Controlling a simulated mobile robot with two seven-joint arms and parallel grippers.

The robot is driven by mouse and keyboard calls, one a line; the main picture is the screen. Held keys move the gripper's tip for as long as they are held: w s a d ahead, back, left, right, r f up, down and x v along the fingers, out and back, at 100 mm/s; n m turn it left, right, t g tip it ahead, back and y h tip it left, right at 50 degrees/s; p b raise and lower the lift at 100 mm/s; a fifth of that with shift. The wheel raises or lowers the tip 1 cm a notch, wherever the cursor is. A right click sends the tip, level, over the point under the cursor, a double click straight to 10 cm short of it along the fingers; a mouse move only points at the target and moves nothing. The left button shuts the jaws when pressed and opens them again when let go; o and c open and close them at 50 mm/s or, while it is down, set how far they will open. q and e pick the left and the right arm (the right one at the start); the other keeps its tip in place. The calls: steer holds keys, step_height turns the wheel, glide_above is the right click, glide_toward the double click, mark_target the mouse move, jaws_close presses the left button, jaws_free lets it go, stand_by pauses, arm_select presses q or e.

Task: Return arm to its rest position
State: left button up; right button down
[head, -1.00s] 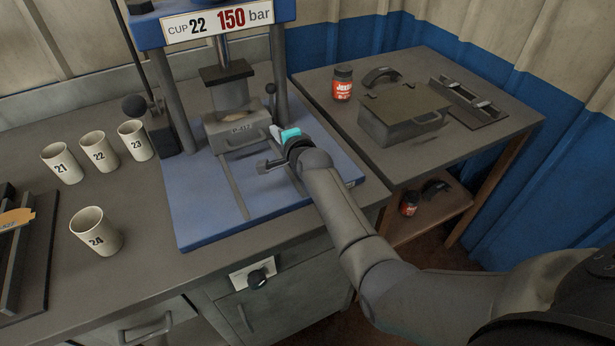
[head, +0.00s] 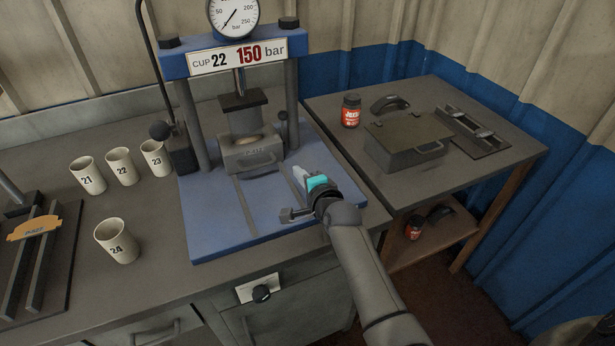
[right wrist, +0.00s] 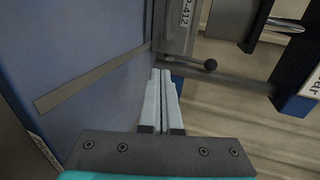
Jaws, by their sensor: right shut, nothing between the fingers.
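My right gripper (head: 300,176) is shut and empty. In the head view it hangs over the right part of the blue press base (head: 220,240), in front of and to the right of the grey box-shaped mould (head: 252,155) under the press ram. In the right wrist view its two pale fingers (right wrist: 161,100) lie together with nothing between them, and the mould (right wrist: 178,32) shows beyond them. The fingers look apart from the mould. My left gripper is not in view.
The blue press frame (head: 180,66) stands behind, with a lever at its left. Several numbered cups, such as cup 24 (head: 117,240), stand left. On the right table (head: 340,125) are a red jar (head: 351,111), a lidded metal box (head: 405,140) and a rail fixture (head: 472,130).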

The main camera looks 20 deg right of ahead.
steer(key=shift+p+v, duration=0.3)
steer(key=shift+v, duration=1.75)
steer(key=shift+s+f, duration=0.1)
steer(key=s+a+f+n+g, duration=0.2)
steer(key=s+n+g, duration=0.3)
steer(key=s+n, duration=0.75)
steer(key=s+a+f+n+g, duration=0.2)
steer(key=s+n+g, duration=0.45)
steer(key=s, duration=1.15)
step_height(320, 180, down, 23)
steer(key=s+b, duration=0.2)
steer(key=s, duration=0.1)
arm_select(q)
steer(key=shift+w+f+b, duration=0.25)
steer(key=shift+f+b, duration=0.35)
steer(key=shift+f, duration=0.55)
arm_select(e)
steer(key=s+d+f+n+g, duration=0.1)
steer(key=s+d+f+g, duration=0.1)
steer(key=s+f, duration=1.3)
steer(key=shift+d+f+h, duration=0.3)
steer(key=shift+d+f, duration=0.15)
steer(key=shift+d, duration=0.15)
